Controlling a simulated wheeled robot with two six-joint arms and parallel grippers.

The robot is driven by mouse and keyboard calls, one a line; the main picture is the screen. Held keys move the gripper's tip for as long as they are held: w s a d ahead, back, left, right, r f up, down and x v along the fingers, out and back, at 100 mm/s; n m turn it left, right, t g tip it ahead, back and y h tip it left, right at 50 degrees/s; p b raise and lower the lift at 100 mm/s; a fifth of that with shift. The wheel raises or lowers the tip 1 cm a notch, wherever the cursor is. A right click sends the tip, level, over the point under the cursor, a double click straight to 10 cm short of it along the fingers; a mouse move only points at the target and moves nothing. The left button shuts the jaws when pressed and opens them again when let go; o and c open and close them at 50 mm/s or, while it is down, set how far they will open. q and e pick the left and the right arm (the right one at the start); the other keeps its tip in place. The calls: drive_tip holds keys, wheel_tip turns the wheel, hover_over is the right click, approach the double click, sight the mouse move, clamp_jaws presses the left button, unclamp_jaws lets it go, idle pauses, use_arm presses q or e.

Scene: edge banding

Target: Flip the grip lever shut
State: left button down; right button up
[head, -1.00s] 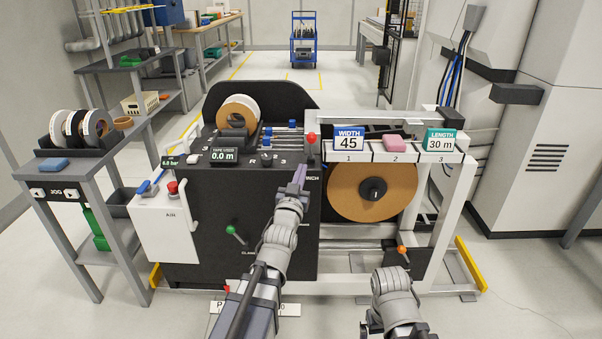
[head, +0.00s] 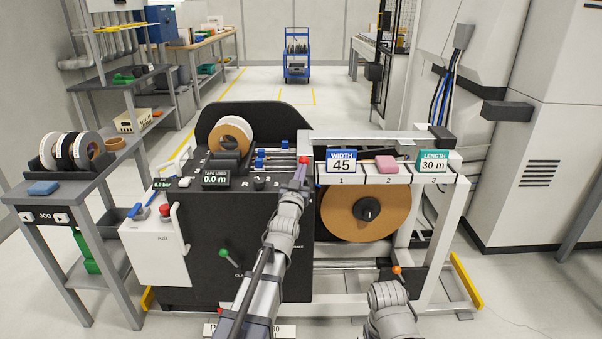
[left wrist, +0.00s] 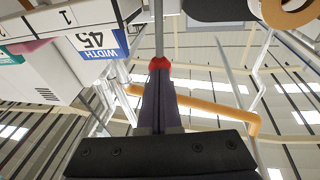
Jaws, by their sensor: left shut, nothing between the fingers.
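No lever can be read as "grip" here. A red-knobbed lever (head: 304,159) stands upright at the right end of the black machine's top. My left gripper (head: 299,177) is shut and empty, its tips at or just below the red knob in the head view. In the left wrist view the red knob (left wrist: 159,63) shows right at the tips of the shut fingers (left wrist: 158,85); I cannot tell if they touch. A green-knobbed lever (head: 223,252) is on the machine's front and an orange-knobbed lever (head: 397,270) at lower right. My right arm shows, but not its fingers.
Right of the red knob is a white shelf with the WIDTH 45 sign (head: 341,161), a pink block (head: 386,164) and the LENGTH sign (head: 433,162). A large brown reel (head: 340,208) hangs below. A tape roll (head: 232,135) sits on the machine top.

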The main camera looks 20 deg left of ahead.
sight(301, 161)
use_arm(q)
drive_tip(key=w+r+g+p, duration=0.1)
drive_tip(key=r+g+p, duration=0.1)
drive_tip(key=p, duration=0.4)
drive_tip(key=w+a+r+g+p, duration=0.1)
drive_tip(key=w+g+p, duration=0.1)
drive_tip(key=p, duration=0.3)
drive_tip(key=shift+w+r+n+p, duration=0.15)
drive_tip(key=shift+r+n+p, duration=0.2)
drive_tip(key=shift+n, duration=0.05)
drive_tip(key=shift+w+a+f+g+p, duration=0.1)
drive_tip(key=shift+w+g+p, duration=0.2)
drive_tip(key=shift+w, duration=0.15)
drive_tip(key=w+a+g+h+p, duration=0.1)
drive_tip(key=w+a+g+p, duration=0.1)
drive_tip(key=w+g+p, duration=0.4)
drive_tip(key=w+r+p, duration=0.1)
drive_tip(key=w+p, duration=0.2)
drive_tip(key=p, duration=0.2)
drive_tip(key=shift+w+a+n+h, duration=0.3)
drive_tip(key=shift+a+n, duration=0.1)
drive_tip(key=shift+w, duration=0.15)
drive_tip(key=shift+r, duration=0.15)
